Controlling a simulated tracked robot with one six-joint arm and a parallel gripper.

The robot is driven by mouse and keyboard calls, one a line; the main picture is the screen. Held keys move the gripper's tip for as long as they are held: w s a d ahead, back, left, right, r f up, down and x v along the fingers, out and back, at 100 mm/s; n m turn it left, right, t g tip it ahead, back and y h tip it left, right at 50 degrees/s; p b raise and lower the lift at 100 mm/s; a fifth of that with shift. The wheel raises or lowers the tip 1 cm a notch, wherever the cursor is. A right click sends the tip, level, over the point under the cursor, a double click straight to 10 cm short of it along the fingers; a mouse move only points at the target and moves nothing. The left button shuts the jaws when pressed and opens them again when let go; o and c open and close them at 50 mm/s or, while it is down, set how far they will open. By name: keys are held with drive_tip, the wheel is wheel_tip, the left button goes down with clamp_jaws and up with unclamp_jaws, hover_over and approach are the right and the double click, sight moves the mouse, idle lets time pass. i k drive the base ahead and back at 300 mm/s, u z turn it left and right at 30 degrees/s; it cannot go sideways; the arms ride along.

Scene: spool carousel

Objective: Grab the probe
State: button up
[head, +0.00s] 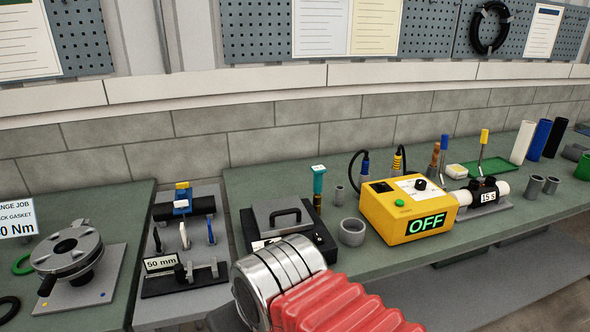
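No item in the head view is labelled as a probe. An upright teal tool (319,180) with a pale top stands behind the black-based case, and its thin lower part is partly hidden; I cannot tell whether it is the probe. Other slim upright items are a blue-and-black cable end (365,165) and a yellow-and-black one (399,160) behind the yellow box, and a yellow-handled tool (484,138) at the green tray. My arm's metal wrist and red sleeve fill the bottom centre, in front of the bench. My gripper's fingers do not show.
A yellow box (399,225) reading OFF stands mid-bench, with a grey ring (351,232) and a grey-lidded case (277,215) to its left. A clamp fixture (179,273) marked 50 mm and a flange (70,250) lie further left. Pipes (523,142) stand at right.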

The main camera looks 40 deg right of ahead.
sight(318, 171)
drive_tip(key=u, duration=1.25)
drive_tip(key=k, duration=0.9)
drive_tip(key=z, duration=1.85)
drive_tip(key=i, duration=0.15)
